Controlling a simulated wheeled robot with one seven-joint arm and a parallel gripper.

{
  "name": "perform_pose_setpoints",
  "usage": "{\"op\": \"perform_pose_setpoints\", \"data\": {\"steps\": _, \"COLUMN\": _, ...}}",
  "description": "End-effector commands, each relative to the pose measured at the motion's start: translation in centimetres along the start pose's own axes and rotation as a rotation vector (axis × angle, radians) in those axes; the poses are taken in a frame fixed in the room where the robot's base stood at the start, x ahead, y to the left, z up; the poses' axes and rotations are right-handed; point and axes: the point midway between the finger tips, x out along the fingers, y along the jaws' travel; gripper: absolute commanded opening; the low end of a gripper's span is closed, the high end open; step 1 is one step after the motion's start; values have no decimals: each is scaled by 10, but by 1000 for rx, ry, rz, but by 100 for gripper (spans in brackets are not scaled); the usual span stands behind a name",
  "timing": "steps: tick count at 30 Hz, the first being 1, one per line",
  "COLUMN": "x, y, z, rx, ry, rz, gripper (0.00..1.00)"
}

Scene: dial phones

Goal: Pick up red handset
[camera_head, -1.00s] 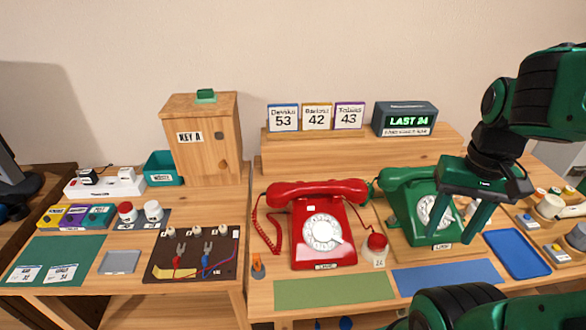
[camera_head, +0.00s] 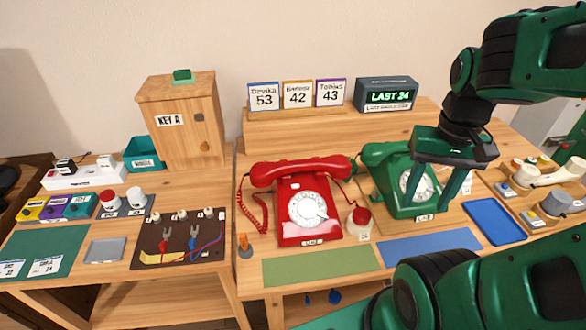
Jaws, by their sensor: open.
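The red handset (camera_head: 302,170) lies across the cradle at the top of the red dial phone (camera_head: 310,222). A red coiled cord hangs at the phone's left side. My gripper (camera_head: 430,209) is open and empty, its two fingers pointing down in front of the green dial phone (camera_head: 396,172). It is to the right of the red handset and apart from it. The fingers and palm hide part of the green phone.
A red-topped button (camera_head: 360,220) stands between the phones. A green mat (camera_head: 318,265) and a blue mat (camera_head: 425,247) lie in front. A wooden cabinet (camera_head: 180,125) stands at the back left. A shelf with number cards (camera_head: 297,95) and a display box (camera_head: 386,95) is behind the phones.

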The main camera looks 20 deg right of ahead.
Motion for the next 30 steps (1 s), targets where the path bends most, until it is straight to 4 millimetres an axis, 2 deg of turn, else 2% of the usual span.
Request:
{"op": "perform_pose_setpoints", "data": {"steps": 8, "x": 0, "y": 0, "z": 0, "rx": -4, "ry": 0, "rz": 0, "gripper": 47}}
{"op": "perform_pose_setpoints", "data": {"steps": 9, "x": -5, "y": 4, "z": 7, "rx": -19, "ry": 10, "rz": -5, "gripper": 47}}
{"op": "perform_pose_setpoints", "data": {"steps": 10, "x": -8, "y": 3, "z": 6, "rx": -38, "ry": 14, "rz": -4, "gripper": 47}}
{"op": "perform_pose_setpoints", "data": {"steps": 14, "x": -20, "y": -18, "z": -18, "rx": -241, "ry": 18, "rz": 13, "gripper": 47}}
{"op": "perform_pose_setpoints", "data": {"steps": 17, "x": -32, "y": -53, "z": -46, "rx": -523, "ry": 19, "rz": 31, "gripper": 47}}
{"op": "perform_pose_setpoints", "data": {"steps": 22, "x": -48, "y": -134, "z": -88, "rx": -1078, "ry": 15, "rz": 47, "gripper": 47}}
{"op": "perform_pose_setpoints", "data": {"steps": 27, "x": -53, "y": -216, "z": -107, "rx": -1563, "ry": 11, "rz": 39, "gripper": 47}}
{"op": "perform_pose_setpoints", "data": {"steps": 30, "x": -54, "y": -252, "z": -109, "rx": -1761, "ry": 12, "rz": 30, "gripper": 47}}
